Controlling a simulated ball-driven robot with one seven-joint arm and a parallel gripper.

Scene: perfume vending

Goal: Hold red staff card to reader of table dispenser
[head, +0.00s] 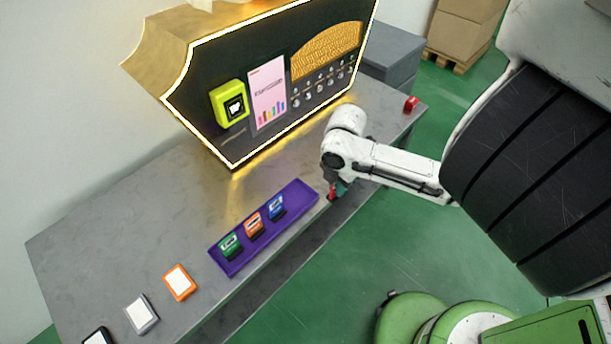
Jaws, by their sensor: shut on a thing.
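My gripper (336,189) is low over the table's front edge, just right of the purple tray. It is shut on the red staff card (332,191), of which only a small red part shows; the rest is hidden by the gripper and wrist. The table dispenser (278,50) is a dark panel with a lit border and gold sides, standing at the back of the table. Its reader (230,104), a yellow-green box with a dark square and white symbol, is on the panel's left part. The gripper is well apart from it, to the lower right.
The purple tray (228,267) holds green (230,243), orange (254,223) and blue (277,205) cards. Orange-edged (180,282), white (141,314) and black (98,337) devices lie front left. A red object (411,104) sits at the far right. Table (120,225) between tray and dispenser is clear.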

